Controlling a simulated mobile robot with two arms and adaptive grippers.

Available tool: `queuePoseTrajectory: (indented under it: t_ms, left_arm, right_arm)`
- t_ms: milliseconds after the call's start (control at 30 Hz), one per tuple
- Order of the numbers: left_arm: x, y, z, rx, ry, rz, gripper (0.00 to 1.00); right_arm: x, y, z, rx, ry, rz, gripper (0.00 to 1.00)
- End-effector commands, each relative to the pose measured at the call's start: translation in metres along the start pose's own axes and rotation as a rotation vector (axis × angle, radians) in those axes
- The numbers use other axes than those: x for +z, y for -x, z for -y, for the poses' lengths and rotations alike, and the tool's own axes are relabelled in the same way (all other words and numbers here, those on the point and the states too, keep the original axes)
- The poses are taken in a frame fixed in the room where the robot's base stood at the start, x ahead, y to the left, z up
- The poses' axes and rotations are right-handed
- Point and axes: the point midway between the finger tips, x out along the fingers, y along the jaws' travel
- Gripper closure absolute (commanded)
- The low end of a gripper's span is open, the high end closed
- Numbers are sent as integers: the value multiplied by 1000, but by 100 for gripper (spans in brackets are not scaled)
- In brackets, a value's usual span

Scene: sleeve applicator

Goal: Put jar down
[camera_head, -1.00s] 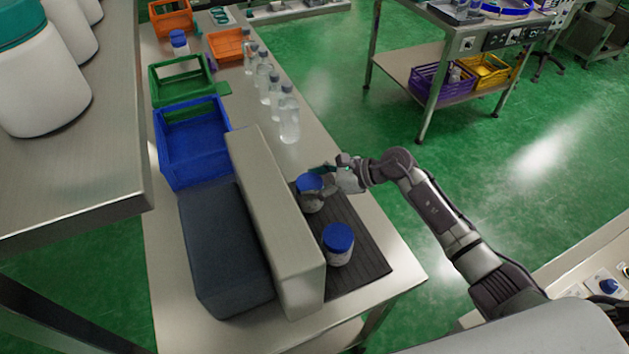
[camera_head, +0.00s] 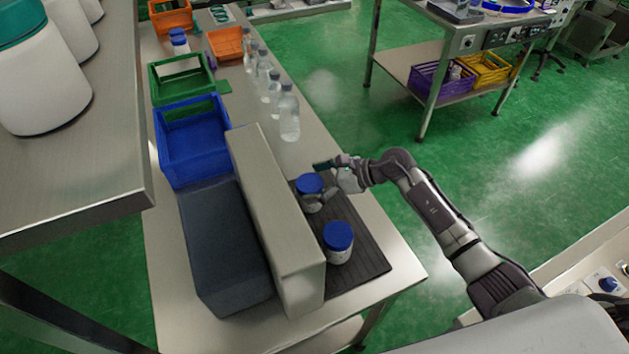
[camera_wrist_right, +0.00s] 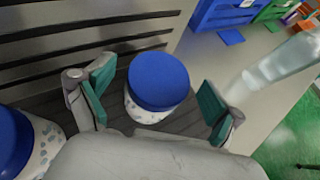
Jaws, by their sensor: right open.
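A white jar with a blue lid (camera_head: 309,184) stands upright on the dark ribbed mat (camera_head: 360,240) beside the grey machine block. It also shows in the right wrist view (camera_wrist_right: 158,82), between the fingers. My right gripper (camera_head: 327,179) is open, with one teal-padded finger on each side of this jar and gaps beside it. A second blue-lidded jar (camera_head: 338,243) stands upright on the same mat, nearer the table's front. It is partly seen at the left of the wrist view (camera_wrist_right: 15,140). My left gripper is not in view.
The long beige machine block (camera_head: 275,220) borders the mat on the left. A blue crate (camera_head: 192,145) and a green crate (camera_head: 180,82) stand farther back. Several clear bottles (camera_head: 289,115) line the table behind the jars. A shelf with white containers (camera_head: 45,85) is at upper left.

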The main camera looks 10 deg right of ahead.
Motion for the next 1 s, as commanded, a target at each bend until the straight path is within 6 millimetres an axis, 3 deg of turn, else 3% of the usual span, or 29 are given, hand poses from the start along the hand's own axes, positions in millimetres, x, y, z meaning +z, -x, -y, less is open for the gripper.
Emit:
queuePoseTrajectory:
  t_ms: [400,600,1000]
  left_arm:
    - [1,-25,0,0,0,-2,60]
    - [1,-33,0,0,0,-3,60]
    - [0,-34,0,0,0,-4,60]
  right_arm:
    - [-4,79,1,-3,3,-4,7]
    - [-2,110,0,-2,0,-2,7]
    - [0,120,0,0,0,0,7]
